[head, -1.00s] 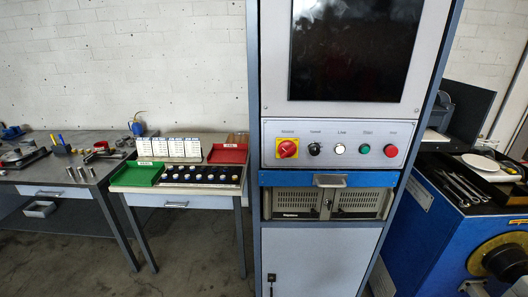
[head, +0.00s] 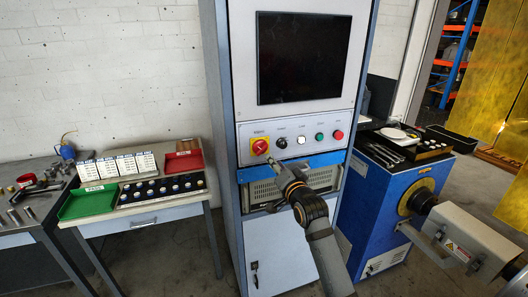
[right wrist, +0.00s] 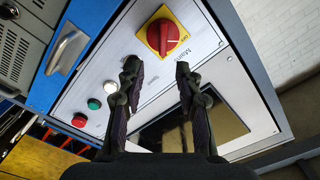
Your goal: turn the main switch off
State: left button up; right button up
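The main switch is a red rotary knob on a yellow square plate (head: 260,146), at the left end of the control panel. In the right wrist view the main switch (right wrist: 168,36) sits just beyond my fingertips, with nothing touching it that I can see. My right gripper (head: 273,163) is in front of the panel, just below the switch in the head view. In the right wrist view the right gripper (right wrist: 157,68) is open, its two fingers apart with nothing between them. My left gripper is not in view.
The panel row also has a black knob (head: 282,143), a white button (head: 301,140), a green button (head: 319,137) and a red button (head: 338,135). A drawer handle (right wrist: 67,50) juts out below the panel. A dark screen (head: 304,57) is above.

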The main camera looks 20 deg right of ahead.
aim_at(264, 149)
jog(key=w, duration=0.2)
jog(key=w+p, duration=0.1)
jog(key=w, duration=0.2)
jog(key=w+a, duration=0.1)
jog(key=w, duration=0.2)
jog(key=shift+r+p, duration=0.1)
jog(key=shift+p, duration=0.3)
jog(key=shift+w+d, duration=0.15)
jog(key=shift+w, duration=0.2)
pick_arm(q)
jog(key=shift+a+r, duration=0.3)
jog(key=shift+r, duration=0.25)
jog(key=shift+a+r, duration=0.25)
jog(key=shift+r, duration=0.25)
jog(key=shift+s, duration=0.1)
pick_arm(e)
jog(key=shift+c, duration=0.4)
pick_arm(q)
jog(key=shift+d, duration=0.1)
pick_arm(e)
grip_shut()
